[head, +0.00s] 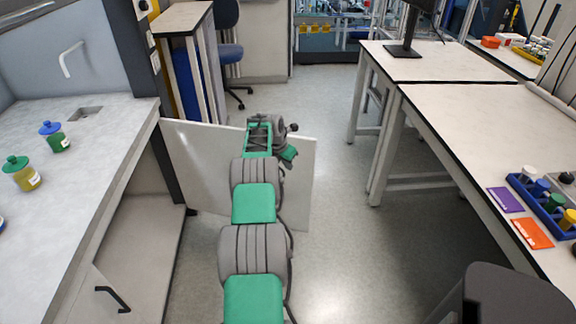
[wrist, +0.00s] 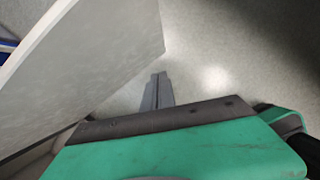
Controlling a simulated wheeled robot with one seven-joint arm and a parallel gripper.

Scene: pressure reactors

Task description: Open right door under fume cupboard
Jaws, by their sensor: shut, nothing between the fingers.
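The right door (head: 205,160) under the fume cupboard stands wide open. It is a white panel swung out from the cabinet's right edge into the aisle. Its inside faces the head camera, and the cabinet space (head: 145,235) beside it is exposed. The left door (head: 85,300), with a black handle, is at the lower left and looks closed. My arm reaches forward in front of the open door and hides part of it. In the wrist view, the door (wrist: 100,60) fills the upper left. My gripper (wrist: 159,78) is shut and empty, just beside the door's edge; I cannot tell whether they touch.
The fume cupboard worktop (head: 85,130) holds a green bottle (head: 56,138) and a yellow bottle (head: 22,174). A long bench (head: 480,130) lines the right side, with a dark chair (head: 510,295) at lower right. The floor (head: 335,220) between is clear.

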